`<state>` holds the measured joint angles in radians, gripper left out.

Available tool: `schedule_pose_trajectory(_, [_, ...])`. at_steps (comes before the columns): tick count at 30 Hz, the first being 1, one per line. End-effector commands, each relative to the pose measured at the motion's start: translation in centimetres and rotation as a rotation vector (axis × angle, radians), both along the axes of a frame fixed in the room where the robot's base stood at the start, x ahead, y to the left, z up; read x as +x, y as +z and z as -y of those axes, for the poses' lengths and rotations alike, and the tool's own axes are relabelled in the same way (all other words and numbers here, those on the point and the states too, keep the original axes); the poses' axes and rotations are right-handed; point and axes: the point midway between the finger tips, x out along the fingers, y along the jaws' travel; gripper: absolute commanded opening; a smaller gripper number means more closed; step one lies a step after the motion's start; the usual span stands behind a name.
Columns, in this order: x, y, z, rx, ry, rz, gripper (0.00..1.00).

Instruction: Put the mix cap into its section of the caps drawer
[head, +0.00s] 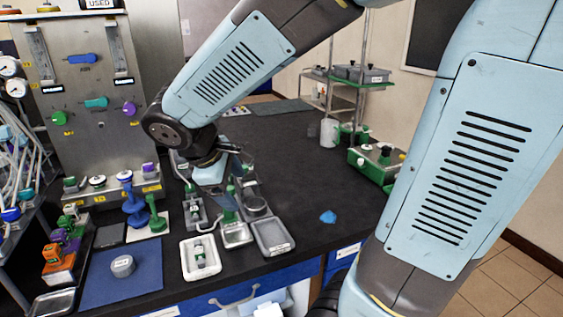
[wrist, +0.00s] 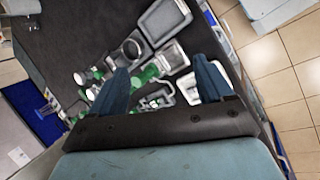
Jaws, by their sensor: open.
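My gripper (wrist: 162,80) is open, with its two dark blue fingers spread and nothing held between them. In the wrist view it hangs above the bench clutter, with a green part (wrist: 147,74) showing between the fingers. I cannot tell for sure which thing is the mix cap. A round grey lidded piece (head: 122,266) sits on the blue mat at the front left. A blue-fronted drawer (head: 205,304) with a metal handle is under the bench's front edge. I cannot tell if it is the caps drawer, and its inside and sections are not visible.
Blue and green stands (head: 133,208) are to the left, below the valve panel (head: 85,110). The bench's middle back is clear.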

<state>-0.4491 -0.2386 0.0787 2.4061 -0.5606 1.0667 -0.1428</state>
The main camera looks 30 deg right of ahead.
Motion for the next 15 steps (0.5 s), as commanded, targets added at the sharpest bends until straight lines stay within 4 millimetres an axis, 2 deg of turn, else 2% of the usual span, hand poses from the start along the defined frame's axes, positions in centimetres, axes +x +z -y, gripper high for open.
schedule_pose_trajectory(1, [-0.7, 0.7, 1.2, 0.055, -0.069, 0.028, 0.80])
schedule_pose_trajectory(6, [-2.9, 2.6, 3.8, 0.247, -0.291, 0.122, 0.80])
schedule_pose_trajectory(15, [-6.7, 5.8, 6.7, 0.574, -0.639, 0.322, 0.80])
